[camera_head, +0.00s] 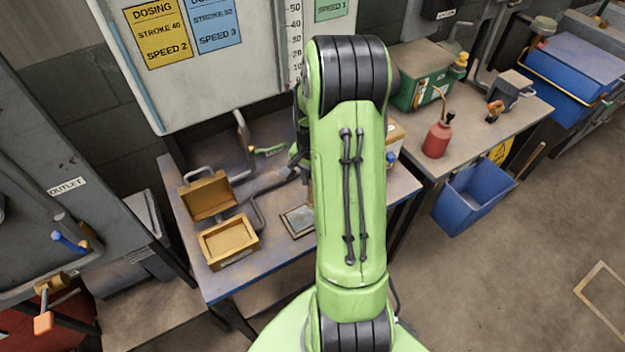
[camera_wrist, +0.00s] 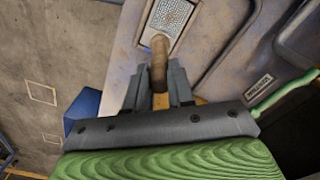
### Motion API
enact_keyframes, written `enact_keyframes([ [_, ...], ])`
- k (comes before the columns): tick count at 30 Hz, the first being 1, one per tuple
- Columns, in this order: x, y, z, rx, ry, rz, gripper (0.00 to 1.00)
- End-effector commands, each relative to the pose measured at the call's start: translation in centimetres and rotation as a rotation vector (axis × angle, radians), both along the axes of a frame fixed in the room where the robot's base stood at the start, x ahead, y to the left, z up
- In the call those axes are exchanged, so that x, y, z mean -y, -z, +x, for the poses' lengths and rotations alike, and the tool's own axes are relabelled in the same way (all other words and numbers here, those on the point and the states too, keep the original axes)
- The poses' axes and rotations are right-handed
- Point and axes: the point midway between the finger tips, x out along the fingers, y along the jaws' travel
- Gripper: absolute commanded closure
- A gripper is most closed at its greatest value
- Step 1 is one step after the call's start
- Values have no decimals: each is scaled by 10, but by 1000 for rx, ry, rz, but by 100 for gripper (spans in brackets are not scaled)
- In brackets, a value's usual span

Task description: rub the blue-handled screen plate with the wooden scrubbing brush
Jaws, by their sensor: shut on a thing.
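My gripper (camera_wrist: 165,82) is shut on a brown wooden rod, which looks like the handle of the scrubbing brush (camera_wrist: 159,58). Its far end lies over or close to the near edge of a screen plate (camera_wrist: 171,17) with a speckled grey face and pale frame. I cannot tell whether they touch. In the head view the plate (camera_head: 297,220) lies on the table just left of my arm, and a short piece of the brush (camera_head: 308,192) shows above it. No blue handle shows on the plate. The bristles are not clearly visible, and my arm hides most of my gripper.
An open yellow box (camera_head: 228,240) stands on the table (camera_head: 240,285) at the left. A green handle (camera_head: 268,151) lies at the back. A red can (camera_head: 438,138) and a green case (camera_head: 422,78) stand on the right bench. A blue bin (camera_head: 472,196) hangs below it.

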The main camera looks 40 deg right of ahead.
Motion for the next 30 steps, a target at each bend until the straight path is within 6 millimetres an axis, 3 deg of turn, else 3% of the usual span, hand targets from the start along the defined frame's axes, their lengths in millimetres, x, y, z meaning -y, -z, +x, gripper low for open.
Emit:
enact_keyframes([
  [10, 1, -33, 2, 1, -6, 0, 100],
  [30, 1, -36, 3, -2, -7, 2, 100],
])
